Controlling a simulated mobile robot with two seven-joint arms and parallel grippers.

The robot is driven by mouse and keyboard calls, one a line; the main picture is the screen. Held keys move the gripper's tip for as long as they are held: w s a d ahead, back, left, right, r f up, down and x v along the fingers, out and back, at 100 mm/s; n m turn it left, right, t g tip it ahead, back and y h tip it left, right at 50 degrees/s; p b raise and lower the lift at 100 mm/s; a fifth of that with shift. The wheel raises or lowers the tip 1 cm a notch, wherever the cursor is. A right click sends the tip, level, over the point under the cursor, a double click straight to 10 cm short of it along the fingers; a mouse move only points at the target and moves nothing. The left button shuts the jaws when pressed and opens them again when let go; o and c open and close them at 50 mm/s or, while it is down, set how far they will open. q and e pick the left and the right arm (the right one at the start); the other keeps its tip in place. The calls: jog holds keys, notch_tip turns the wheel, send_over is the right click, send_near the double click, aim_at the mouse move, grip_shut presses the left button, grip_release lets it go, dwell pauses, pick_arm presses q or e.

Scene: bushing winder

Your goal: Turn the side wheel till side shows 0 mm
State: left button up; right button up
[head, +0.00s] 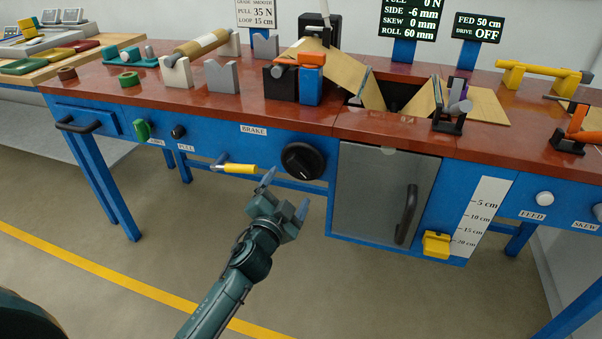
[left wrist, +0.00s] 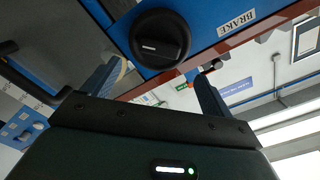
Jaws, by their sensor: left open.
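The readout board (head: 408,15) at the back shows SIDE -6 mm, SKEW 0 mm and ROLL 60 mm. No wheel with a readable SIDE label shows in either view. My left gripper (head: 286,193) is open and empty, in front of the bench and just below the black BRAKE knob (head: 303,160). Its fingers point up toward the bench front, apart from the knob. In the left wrist view the BRAKE knob (left wrist: 160,38) shows beyond and between the open fingers. My right gripper is not in view.
A crank with a yellow handle (head: 240,168) sticks out left of the BRAKE knob. A grey door (head: 375,195) with a black handle is to the right, then a yellow slider block (head: 436,244). A white FEED knob (head: 544,198) is at far right. Floor before the bench is clear.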

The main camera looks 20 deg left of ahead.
aim_at(300, 169)
pick_arm(q)
jog(key=w+b, duration=0.1)
jog(key=w, duration=0.5)
jog(key=shift+w+d, duration=0.1)
jog(key=shift+w, duration=0.95)
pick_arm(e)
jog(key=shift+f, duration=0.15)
pick_arm(q)
jog(key=c, duration=1)
